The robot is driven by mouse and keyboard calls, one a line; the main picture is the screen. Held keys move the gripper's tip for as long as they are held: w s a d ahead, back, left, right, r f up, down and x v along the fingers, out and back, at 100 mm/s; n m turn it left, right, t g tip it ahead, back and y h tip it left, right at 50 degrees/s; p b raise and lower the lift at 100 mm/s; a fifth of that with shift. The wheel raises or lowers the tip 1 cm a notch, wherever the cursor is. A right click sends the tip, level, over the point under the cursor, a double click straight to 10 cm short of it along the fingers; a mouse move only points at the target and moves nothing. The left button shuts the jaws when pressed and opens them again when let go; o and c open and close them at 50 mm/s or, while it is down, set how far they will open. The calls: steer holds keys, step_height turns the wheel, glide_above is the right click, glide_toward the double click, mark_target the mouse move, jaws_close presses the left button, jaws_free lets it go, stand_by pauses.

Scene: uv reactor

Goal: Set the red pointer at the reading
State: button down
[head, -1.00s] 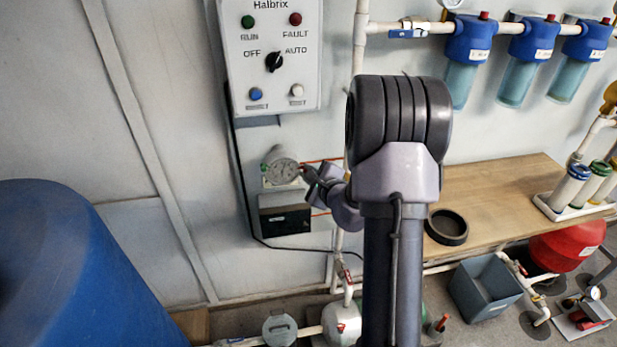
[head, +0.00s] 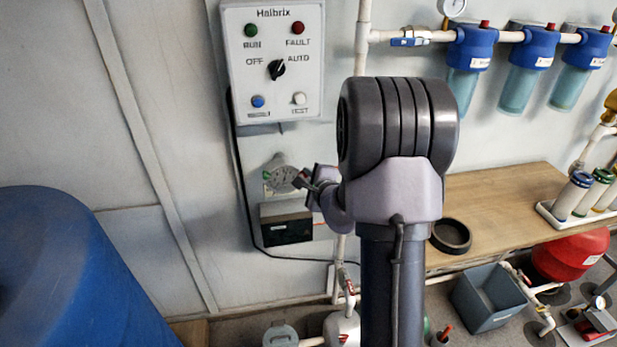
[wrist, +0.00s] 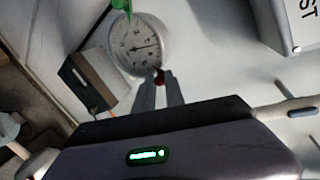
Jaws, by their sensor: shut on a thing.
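A round gauge (head: 279,174) with a pale dial is on the wall below the control panel. It also shows in the wrist view (wrist: 130,60), tilted, with a dark needle across its face. The red pointer (wrist: 159,76) is a small red piece at the dial's rim. My gripper (wrist: 160,82) is shut on it, one finger on each side, so only part of the red shows. In the head view my gripper (head: 304,182) is at the gauge's right edge, and the red pointer is too small to make out there. The scale figures are not readable.
A green piece (wrist: 121,6) is at the gauge's rim in the wrist view. A dark box (head: 287,222) is on the wall just below the gauge. The control panel (head: 245,90) hangs above. A white vertical pipe (head: 364,40) runs close by to the right.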

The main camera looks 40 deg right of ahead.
steer(key=c, duration=1.4)
jaws_free()
steer(key=shift+c, duration=0.2)
steer(key=b+v, duration=0.7)
steer(key=v, duration=1)
steer(key=shift+s+a+r, duration=0.1)
steer(key=shift+s, duration=0.1)
